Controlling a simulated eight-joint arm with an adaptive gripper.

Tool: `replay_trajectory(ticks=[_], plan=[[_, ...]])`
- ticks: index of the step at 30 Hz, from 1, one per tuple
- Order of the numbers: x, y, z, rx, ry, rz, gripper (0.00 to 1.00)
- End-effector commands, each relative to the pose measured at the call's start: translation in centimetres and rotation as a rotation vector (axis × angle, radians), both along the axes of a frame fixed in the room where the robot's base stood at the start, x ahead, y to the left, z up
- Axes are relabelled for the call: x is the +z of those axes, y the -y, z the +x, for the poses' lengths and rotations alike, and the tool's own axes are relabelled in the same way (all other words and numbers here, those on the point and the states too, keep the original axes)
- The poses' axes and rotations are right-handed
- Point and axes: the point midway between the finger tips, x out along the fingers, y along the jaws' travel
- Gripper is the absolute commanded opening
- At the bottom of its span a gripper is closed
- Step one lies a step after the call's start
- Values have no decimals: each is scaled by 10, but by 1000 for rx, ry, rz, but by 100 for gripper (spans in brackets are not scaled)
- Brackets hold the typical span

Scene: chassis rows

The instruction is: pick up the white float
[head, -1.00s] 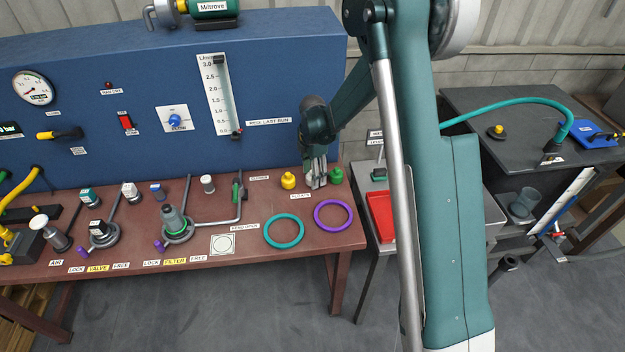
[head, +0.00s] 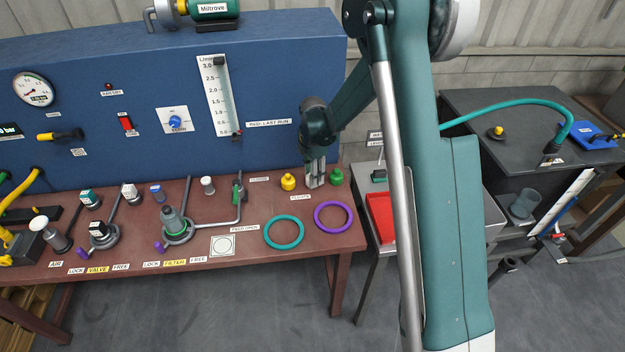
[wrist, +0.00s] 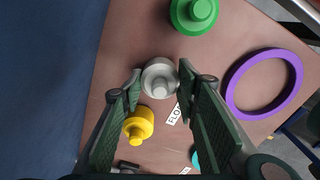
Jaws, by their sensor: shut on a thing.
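The white float (wrist: 160,78) is a pale, round, stepped piece between the fingertips of my gripper (wrist: 158,84) in the wrist view. My gripper is shut on it, with a finger on each side. In the head view my gripper (head: 314,178) points down at the bench's right end, between the yellow float (head: 288,182) and the green float (head: 336,177). There the fingers mostly hide the white float. I cannot tell whether it still touches the bench. The yellow float (wrist: 139,125) and green float (wrist: 194,12) stand close by in the wrist view.
A purple ring (head: 333,216) and a teal ring (head: 284,232) lie on the brown bench (head: 130,248) in front of the floats. The blue panel (head: 270,80) rises close behind. A grey table with a red tray (head: 381,216) stands to the right.

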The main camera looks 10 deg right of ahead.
Motion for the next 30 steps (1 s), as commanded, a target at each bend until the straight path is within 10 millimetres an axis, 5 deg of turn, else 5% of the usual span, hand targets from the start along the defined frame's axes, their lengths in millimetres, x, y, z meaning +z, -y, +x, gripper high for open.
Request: replay_trajectory(ticks=[11,30], plan=[[14,0,0,0,0,0,20],[94,0,0,0,0,0,20]])
